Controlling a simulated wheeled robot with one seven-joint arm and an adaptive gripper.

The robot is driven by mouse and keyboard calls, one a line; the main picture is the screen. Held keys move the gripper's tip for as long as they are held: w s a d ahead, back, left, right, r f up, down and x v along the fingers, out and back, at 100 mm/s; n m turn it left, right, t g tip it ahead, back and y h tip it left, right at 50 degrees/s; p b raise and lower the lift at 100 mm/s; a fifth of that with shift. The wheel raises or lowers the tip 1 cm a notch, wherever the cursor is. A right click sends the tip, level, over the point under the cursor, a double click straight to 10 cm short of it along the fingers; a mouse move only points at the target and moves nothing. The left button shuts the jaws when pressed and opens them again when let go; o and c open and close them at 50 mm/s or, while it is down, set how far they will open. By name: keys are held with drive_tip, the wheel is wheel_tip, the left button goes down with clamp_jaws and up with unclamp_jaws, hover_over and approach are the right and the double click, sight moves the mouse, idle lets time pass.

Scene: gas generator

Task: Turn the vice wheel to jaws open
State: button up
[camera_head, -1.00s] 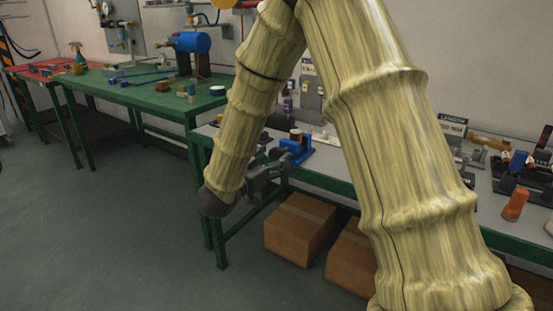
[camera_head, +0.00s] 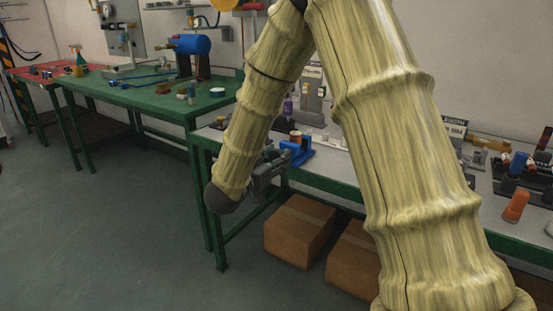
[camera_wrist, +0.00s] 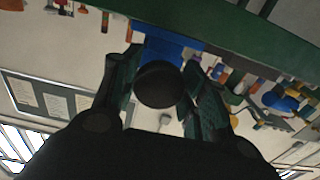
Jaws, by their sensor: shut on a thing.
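The blue vice (camera_head: 302,153) stands at the front left edge of the grey-topped bench. My gripper (camera_head: 279,162) is at the near side of the vice, partly hidden by my forearm. In the wrist view, the vice (camera_wrist: 165,48) shows as a blue body under the green bench edge. A dark round vice wheel (camera_wrist: 158,86) sits in front of it. My gripper (camera_wrist: 160,75) has a finger on each side of the wheel and is shut on it. The vice jaws cannot be made out clearly.
The grey bench has a green front edge (camera_head: 330,184), with cardboard boxes (camera_head: 300,231) beneath it. An orange object (camera_head: 516,206) and other parts stand at its right. A green bench (camera_head: 150,97) with a blue tank (camera_head: 193,44) is at the left. The floor in front is clear.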

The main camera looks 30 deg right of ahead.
drive_tip(key=shift+r+n+p, duration=0.2)
drive_tip(key=shift+n+p, duration=0.1)
drive_tip(key=shift+p, duration=0.4)
drive_tip(key=shift+p, duration=0.45)
drive_tip(key=n+p, duration=0.3)
drive_tip(key=p, duration=0.3)
drive_tip(key=shift+s+r, duration=0.1)
drive_tip(key=shift+r, duration=0.05)
drive_tip(key=n+p, duration=0.2)
drive_tip(key=p, duration=0.2)
drive_tip(key=shift+n, duration=0.4)
drive_tip(key=n+p, duration=0.2)
drive_tip(key=p, duration=0.1)
drive_tip(key=shift+f, duration=0.25)
drive_tip(key=shift+f+n, duration=0.1)
drive_tip(key=shift+n, duration=0.3)
drive_tip(key=o, duration=1)
drive_tip(key=shift+p, duration=0.3)
drive_tip(key=shift+o, duration=0.2)
